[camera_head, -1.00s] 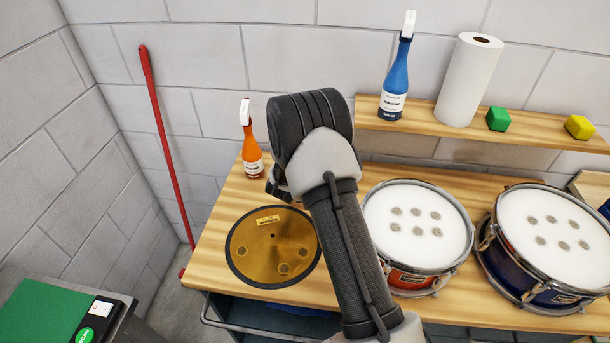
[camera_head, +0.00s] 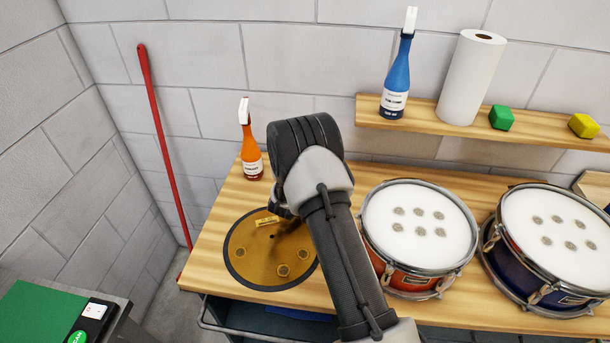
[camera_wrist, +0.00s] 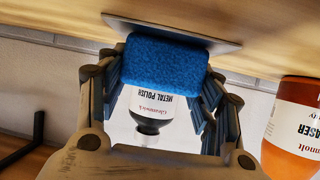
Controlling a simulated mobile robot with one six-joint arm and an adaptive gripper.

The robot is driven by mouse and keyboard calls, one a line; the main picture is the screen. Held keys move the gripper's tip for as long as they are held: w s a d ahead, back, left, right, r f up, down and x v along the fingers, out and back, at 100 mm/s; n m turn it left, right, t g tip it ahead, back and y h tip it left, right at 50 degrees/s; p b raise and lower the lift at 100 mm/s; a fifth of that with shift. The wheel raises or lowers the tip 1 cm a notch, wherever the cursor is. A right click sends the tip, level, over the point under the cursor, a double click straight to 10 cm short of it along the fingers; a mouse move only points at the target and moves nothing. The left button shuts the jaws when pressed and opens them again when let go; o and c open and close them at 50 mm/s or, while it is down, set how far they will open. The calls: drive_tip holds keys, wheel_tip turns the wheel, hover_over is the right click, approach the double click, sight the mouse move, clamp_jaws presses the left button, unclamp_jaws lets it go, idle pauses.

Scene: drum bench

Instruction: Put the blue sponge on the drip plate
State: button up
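The blue sponge (camera_wrist: 165,62) sits between the two fingers of my gripper (camera_wrist: 163,80) in the wrist view, with a finger against each side. A thin grey plate (camera_wrist: 222,45), seemingly the drip plate, lies on the wood just beyond the sponge. The sponge covers part of it; I cannot tell whether they touch. In the head view my gripper (camera_head: 281,209) is mostly hidden behind my arm, above the far edge of the gold disc. Sponge and plate are hidden there.
A metal polish bottle (camera_wrist: 150,108) and an orange bottle (camera_wrist: 297,125) stand close by in the wrist view. The gold disc (camera_head: 250,250) lies on the bench, left of a red drum (camera_head: 418,230) and a blue drum (camera_head: 550,250). A shelf (camera_head: 440,125) runs above.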

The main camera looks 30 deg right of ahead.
drive_tip(key=o, duration=0.5)
